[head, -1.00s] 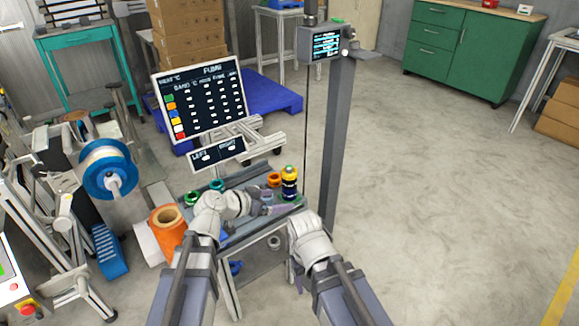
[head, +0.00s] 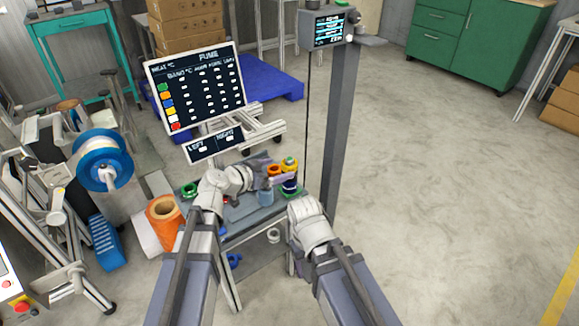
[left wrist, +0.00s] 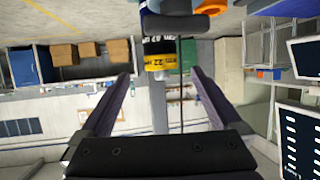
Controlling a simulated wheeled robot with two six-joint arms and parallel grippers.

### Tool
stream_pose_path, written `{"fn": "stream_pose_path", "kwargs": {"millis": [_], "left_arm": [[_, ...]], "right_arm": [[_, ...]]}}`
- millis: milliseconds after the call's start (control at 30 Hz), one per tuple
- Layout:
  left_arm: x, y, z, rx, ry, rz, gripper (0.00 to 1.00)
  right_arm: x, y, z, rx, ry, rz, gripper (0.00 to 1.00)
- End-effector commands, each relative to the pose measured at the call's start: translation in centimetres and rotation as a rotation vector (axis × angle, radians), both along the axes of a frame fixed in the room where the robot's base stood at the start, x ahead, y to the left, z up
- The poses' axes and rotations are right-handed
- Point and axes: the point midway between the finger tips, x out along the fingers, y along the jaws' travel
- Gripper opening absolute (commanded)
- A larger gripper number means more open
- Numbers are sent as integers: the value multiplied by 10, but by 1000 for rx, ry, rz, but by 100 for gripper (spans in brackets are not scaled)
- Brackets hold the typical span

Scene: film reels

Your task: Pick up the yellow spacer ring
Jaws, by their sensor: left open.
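My left gripper (left wrist: 160,85) is open and empty, pointing at the stack. In the head view it is beside the stack, partly covering its middle. My right wrist is lower right of the bench; its jaws are mostly hidden.
An orange ring (head: 274,169) stands close left of the stack, and a green ring (head: 189,189) lies at the bench's left. A dark grey post (head: 336,120) rises right of the bench. A display board (head: 195,90) stands behind.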

Motion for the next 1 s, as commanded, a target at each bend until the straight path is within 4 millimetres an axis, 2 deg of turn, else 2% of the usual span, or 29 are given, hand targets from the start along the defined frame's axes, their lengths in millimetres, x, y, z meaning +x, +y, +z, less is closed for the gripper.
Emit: {"fn": "stream_pose_path", "kwargs": {"millis": [400, 633, 1000], "left_arm": [[37, -30, -16, 0, 0, -2, 99], [37, -32, -15, 1, -1, 0, 99], [37, -32, -15, 1, 0, 0, 58]], "right_arm": [[0, 0, -16, 2, 0, 3, 70], [0, 0, -15, 2, 0, 3, 70], [0, 0, -15, 2, 0, 3, 70]]}}
